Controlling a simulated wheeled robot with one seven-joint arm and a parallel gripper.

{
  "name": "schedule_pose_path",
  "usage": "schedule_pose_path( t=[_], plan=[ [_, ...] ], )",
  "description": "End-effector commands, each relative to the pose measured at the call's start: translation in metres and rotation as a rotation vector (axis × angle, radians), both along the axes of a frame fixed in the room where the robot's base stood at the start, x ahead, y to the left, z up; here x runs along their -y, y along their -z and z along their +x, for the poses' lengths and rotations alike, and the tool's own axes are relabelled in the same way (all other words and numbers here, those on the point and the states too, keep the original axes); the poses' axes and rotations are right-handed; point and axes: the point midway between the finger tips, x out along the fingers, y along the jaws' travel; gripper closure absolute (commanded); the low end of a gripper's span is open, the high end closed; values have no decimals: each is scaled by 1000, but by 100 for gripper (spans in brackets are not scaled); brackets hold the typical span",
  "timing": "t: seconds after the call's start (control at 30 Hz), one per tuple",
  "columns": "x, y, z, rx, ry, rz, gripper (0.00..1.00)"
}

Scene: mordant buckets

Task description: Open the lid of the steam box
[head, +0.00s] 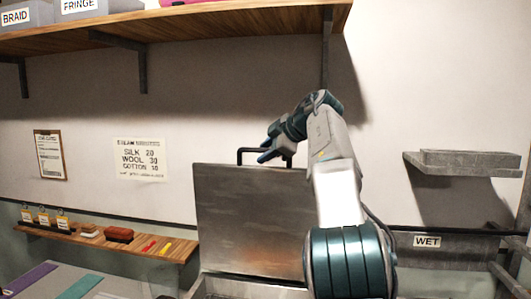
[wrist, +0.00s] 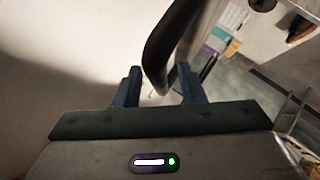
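The steam box's grey metal lid (head: 250,220) stands raised, nearly upright, in the middle of the head view. A strip of the box body (head: 240,287) shows below it at the bottom edge; the inside is not visible. The black handle (head: 242,152) sits on the lid's top edge, and shows as a dark curved bar in the wrist view (wrist: 160,55). My gripper (head: 266,156) is at the handle. In the wrist view my gripper's fingers (wrist: 160,85) are apart, with the bar between or just beyond their tips and gaps beside it.
A wooden shelf (head: 170,33) with grey bins hangs above. A low wooden ledge (head: 110,241) with small items is at left. A grey wall tray (head: 465,162) and a WET label (head: 427,241) are at right. The wall behind the lid is close.

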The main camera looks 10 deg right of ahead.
Motion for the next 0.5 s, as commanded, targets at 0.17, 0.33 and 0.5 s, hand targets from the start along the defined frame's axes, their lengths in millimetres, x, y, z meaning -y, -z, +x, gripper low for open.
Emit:
schedule_pose_path(
  t=[0.17,0.33,0.5],
  plan=[
    [18,-20,-23,3,3,0,64],
    [37,-42,-50,3,3,-2,64],
    [53,-59,-71,1,1,-2,64]
  ],
)
